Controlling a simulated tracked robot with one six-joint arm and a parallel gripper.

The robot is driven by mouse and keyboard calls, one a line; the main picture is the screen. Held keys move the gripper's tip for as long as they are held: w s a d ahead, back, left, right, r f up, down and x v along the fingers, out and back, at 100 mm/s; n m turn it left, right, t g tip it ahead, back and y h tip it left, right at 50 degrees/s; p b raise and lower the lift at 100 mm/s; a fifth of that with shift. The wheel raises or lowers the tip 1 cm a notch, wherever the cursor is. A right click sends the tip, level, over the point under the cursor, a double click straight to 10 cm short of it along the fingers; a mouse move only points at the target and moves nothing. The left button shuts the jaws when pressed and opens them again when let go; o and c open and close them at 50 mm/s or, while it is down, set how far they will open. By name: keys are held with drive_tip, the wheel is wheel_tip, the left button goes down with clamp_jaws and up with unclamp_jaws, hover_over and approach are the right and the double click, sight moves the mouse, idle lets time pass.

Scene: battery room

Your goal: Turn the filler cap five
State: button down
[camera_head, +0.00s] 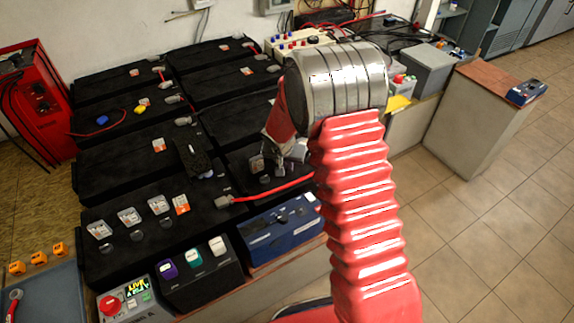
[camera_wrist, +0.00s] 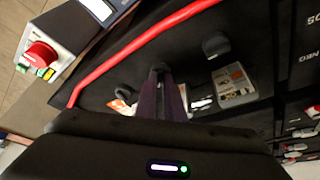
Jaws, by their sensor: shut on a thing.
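My gripper (camera_wrist: 161,74) is shut on a dark filler cap, seen end-on past the fingers in the wrist view. The cap is mostly hidden by the fingers and its number cannot be read. In the head view my gripper reaches down to the black battery at the front middle, and my wrist hides much of it. Another dark round cap (camera_wrist: 216,45) stands apart at upper right in the wrist view, beside a white label tag (camera_wrist: 234,84). A further dark cap (camera_wrist: 126,92) sits to the left of the fingers.
A red cable (camera_wrist: 140,47) crosses the battery close by; it also shows in the head view (camera_head: 272,192). A blue box (camera_head: 280,228) stands in front. A control box with a red button (camera_head: 112,304) is at front left. Open tiled floor lies right.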

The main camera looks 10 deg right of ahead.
drive_tip(key=m, duration=0.2)
drive_tip(key=m+g+h, duration=0.1)
drive_tip(key=m, duration=0.1)
drive_tip(key=shift+w+a+m+h, duration=0.2)
drive_tip(key=shift+m+h, duration=0.1)
drive_tip(key=shift+m, duration=0.1)
drive_tip(key=m, duration=0.2)
drive_tip(key=m+g+h, duration=0.1)
drive_tip(key=m, duration=0.1)
drive_tip(key=shift+w+a+m+g, duration=0.1)
drive_tip(key=shift+w+m+g, duration=0.05)
drive_tip(key=shift+m+g, duration=0.15)
drive_tip(key=c, duration=1.9)
unclamp_jaws()
drive_tip(key=shift+o, duration=0.2)
drive_tip(key=v, duration=1.3)
drive_tip(key=shift+r, duration=0.3)
drive_tip(key=shift+a, duration=0.1)
